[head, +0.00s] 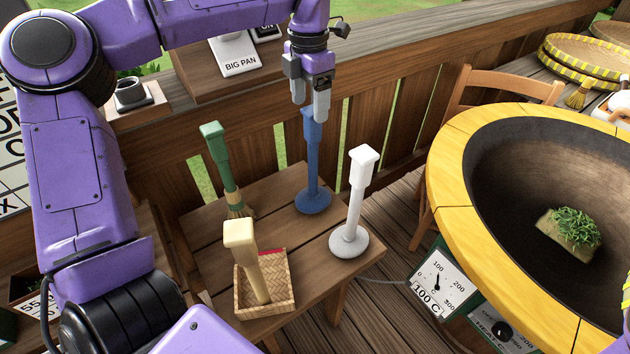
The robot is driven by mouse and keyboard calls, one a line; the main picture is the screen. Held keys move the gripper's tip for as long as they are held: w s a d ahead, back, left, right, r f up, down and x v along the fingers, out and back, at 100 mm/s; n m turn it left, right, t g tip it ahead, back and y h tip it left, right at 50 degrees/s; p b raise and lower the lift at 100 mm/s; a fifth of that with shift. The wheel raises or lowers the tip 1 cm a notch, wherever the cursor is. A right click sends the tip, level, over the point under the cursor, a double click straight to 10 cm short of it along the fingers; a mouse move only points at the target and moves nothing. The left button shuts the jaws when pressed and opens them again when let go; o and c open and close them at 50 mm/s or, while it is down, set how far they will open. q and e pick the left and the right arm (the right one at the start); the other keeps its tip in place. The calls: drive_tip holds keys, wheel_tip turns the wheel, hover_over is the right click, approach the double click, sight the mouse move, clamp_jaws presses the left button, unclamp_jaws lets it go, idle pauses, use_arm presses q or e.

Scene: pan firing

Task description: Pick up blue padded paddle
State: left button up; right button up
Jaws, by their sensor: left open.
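The blue padded paddle (313,165) stands upright on the small wooden table (285,262), its round blue base at the table's far right part. My left gripper (309,110) is directly above it, pointing down, with its fingers at the top of the paddle's handle. The jaws are open. The gripper's fingers hide the very top of the handle, and I cannot tell whether they touch it. My right gripper is not in view.
A white paddle (356,195) stands right of the blue one. A green brush (220,160) and a cream-handled tool (246,255) in a woven basket (284,293) stand left. A wooden railing (400,80) runs behind. A large yellow-rimmed pan (455,190) fills the right.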

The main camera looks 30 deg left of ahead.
sight(313, 124)
use_arm(q)
drive_tip(key=f, duration=0.2)
drive_tip(key=w+f, duration=0.1)
drive_tip(key=f, duration=0.2)
drive_tip(key=shift+d+f+p, duration=0.15)
drive_tip(key=shift+f+p, duration=0.1)
drive_tip(key=shift+p, duration=0.05)
drive_tip(key=shift+s+f, duration=0.1)
drive_tip(key=shift+f, duration=0.35)
clamp_jaws()
wheel_tip(313, 124, up, 10)
drive_tip(key=shift+r, duration=0.1)
drive_tip(key=c, duration=1)
unclamp_jaws()
clamp_jaws()
